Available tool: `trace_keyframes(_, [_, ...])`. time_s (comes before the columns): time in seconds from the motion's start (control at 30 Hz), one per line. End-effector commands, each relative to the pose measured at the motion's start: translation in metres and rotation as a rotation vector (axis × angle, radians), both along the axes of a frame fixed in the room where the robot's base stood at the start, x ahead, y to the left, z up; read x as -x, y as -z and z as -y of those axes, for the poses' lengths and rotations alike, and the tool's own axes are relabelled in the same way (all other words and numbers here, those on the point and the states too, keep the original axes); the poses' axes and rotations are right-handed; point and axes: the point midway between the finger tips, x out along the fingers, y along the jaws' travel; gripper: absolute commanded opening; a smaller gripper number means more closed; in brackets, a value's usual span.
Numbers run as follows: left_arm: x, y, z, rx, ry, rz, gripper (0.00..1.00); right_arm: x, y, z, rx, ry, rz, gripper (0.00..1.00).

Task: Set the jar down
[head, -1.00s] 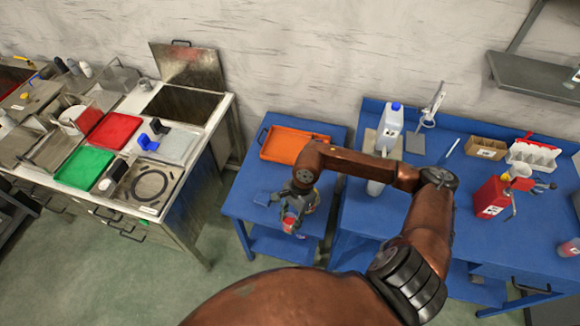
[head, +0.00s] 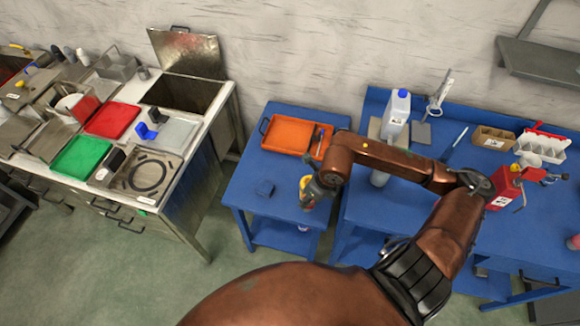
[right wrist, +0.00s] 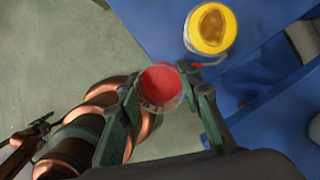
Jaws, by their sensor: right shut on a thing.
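The jar (right wrist: 160,84) shows in the right wrist view as a round red top with a clear rim. My right gripper (right wrist: 166,90) is shut on it, one finger on each side. The jar is seen against the table edge and floor; its height above the table is unclear. In the head view my right gripper (head: 316,192) is at the small blue table's front right, and the jar is mostly hidden there. My left gripper is not in view.
A yellow-rimmed container (right wrist: 212,28) stands on the small blue table (head: 243,207) close to the jar. The table's front left is clear.

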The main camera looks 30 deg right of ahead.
Motion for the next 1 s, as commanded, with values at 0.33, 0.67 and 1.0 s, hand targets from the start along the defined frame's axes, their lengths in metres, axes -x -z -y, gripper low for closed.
trace_keyframes(0.33, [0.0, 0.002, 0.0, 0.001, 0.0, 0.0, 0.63, -0.074, 0.032, -0.003, -0.005, 0.003, 0.0, 0.05])
trace_keyframes(0.67, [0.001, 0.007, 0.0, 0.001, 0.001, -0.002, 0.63, -0.119, 0.08, -0.003, -0.003, 0.0, -0.002, 0.05])
trace_keyframes(1.0, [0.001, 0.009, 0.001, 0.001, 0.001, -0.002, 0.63, -0.133, 0.103, -0.003, -0.003, 0.001, -0.005, 0.05])
